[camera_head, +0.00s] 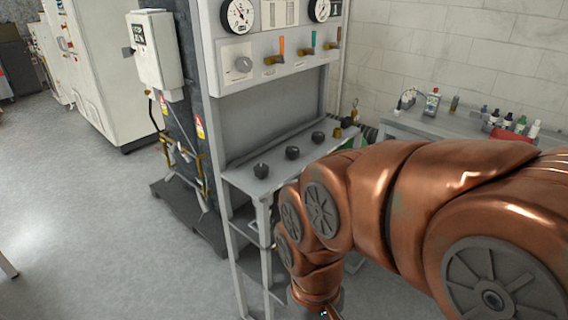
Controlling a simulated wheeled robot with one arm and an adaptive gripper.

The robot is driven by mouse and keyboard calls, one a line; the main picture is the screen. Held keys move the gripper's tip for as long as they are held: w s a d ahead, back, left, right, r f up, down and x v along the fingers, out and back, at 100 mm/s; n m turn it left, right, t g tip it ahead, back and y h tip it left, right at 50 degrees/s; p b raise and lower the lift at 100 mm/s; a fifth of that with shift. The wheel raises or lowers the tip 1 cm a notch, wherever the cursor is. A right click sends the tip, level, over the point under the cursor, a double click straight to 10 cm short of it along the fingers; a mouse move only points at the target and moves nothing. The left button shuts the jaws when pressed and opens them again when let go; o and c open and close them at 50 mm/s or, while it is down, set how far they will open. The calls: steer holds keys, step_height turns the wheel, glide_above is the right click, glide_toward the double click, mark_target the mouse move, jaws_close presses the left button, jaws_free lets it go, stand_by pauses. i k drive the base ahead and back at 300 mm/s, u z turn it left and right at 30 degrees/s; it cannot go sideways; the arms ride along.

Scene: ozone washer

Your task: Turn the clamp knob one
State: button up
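Three black round knobs stand in a slanting row on the grey shelf (270,186) of the panel stand: a near-left knob (261,170), a middle knob (292,153) and a far-right knob (318,137). I see no readable label that tells which is clamp knob one. My copper-coloured arm reaches in from the right and bends down in front of the stand, below the shelf's right part. Its end runs off the bottom edge, so my gripper and its fingers are out of the picture. Nothing of mine visibly touches the knobs.
Above the shelf are a grey dial (243,64), coloured-handled valves (306,50) and gauges (238,15). A bench (410,121) with several small bottles stands at the right. A white control box (156,50) hangs left of the stand. The floor (110,220) at left is clear.

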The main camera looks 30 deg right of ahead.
mark_target(261, 170)
steer(key=z, duration=1.35)
steer(key=i, duration=0.9)
steer(key=u, duration=3.2)
